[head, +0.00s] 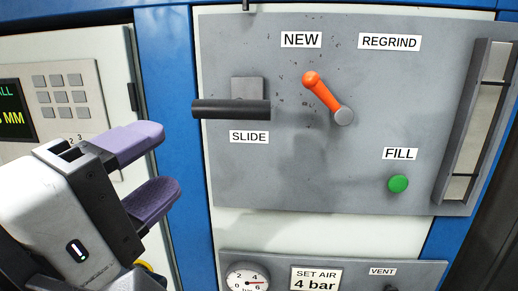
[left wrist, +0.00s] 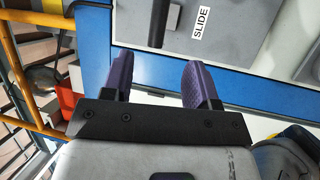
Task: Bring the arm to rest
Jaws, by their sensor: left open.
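My left gripper (head: 160,165) is at the lower left of the head view, with two purple fingers spread apart and nothing between them. It also shows in the left wrist view (left wrist: 156,80), open and empty. In front of it stands a grey panel (head: 300,180) with an orange lever (head: 324,95) tilted toward the NEW label (head: 301,40). A black slide handle (head: 231,109) sits above the SLIDE label (head: 249,137), right of the gripper and apart from it. A green button (head: 398,184) is under the FILL label (head: 399,154). My right gripper is not seen.
A keypad with a display (head: 60,96) is on the left, behind my gripper. Blue frame posts (head: 172,90) border the panel. Below are a gauge (head: 247,280) and a sign reading 4 bar (head: 316,280). An orange-yellow rail (left wrist: 22,80) shows at left in the left wrist view.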

